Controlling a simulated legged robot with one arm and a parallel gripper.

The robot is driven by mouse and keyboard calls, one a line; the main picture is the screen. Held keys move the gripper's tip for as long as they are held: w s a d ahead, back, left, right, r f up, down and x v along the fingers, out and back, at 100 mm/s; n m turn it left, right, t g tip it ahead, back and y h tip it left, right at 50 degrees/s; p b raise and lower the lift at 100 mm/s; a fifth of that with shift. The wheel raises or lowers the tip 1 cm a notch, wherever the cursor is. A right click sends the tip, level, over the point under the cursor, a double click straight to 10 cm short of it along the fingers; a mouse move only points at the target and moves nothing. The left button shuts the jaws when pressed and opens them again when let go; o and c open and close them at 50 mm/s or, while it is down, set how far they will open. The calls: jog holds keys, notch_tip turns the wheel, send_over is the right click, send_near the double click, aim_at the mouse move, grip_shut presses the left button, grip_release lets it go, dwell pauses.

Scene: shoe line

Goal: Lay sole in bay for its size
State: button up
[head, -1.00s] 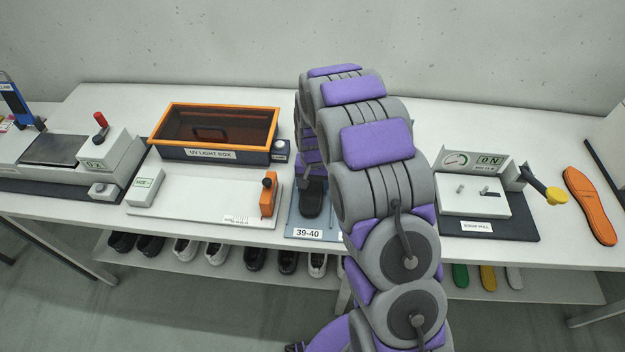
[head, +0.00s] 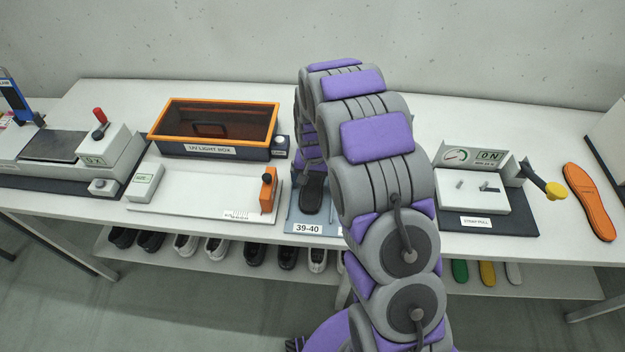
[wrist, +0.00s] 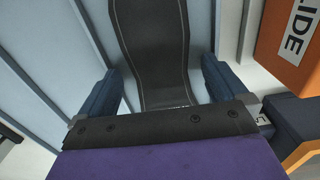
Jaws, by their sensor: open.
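A dark grey sole (head: 311,198) lies in the 39-40 bay of the blue-grey tray (head: 300,226), left of my arm. In the wrist view the sole (wrist: 152,45) runs lengthwise between the fingers of my gripper (wrist: 162,88). The fingers are open, with a gap on each side of the sole. The sole's near end is hidden by the gripper's dark edge. The tray's floor and dividers (wrist: 92,40) show to the left. My arm hides the tray's right part and other bay labels in the head view.
The size gauge with its orange slide (head: 268,190) stands close left of the tray; the slide block (wrist: 290,35) is near the gripper in the wrist view. The UV light box (head: 215,128) is behind. A strap-pull tester (head: 475,205) and orange sole (head: 590,202) are right.

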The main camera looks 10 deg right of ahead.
notch_tip(320, 180, up, 17)
jog(key=p, duration=0.3)
jog(key=shift+w, duration=0.15)
jog(key=s+r+n, duration=0.1)
jog(key=s+r, duration=0.3)
jog(key=s, duration=0.4)
jog(key=s+r, duration=0.4)
jog(key=s, duration=0.4)
jog(key=s+d+r+n+g, duration=0.1)
jog(key=s+n, duration=0.1)
jog(key=s, duration=2)
jog(key=shift+s+r+n+g, duration=0.15)
jog(key=shift+s+n+g, duration=0.15)
jog(key=shift+n, duration=0.1)
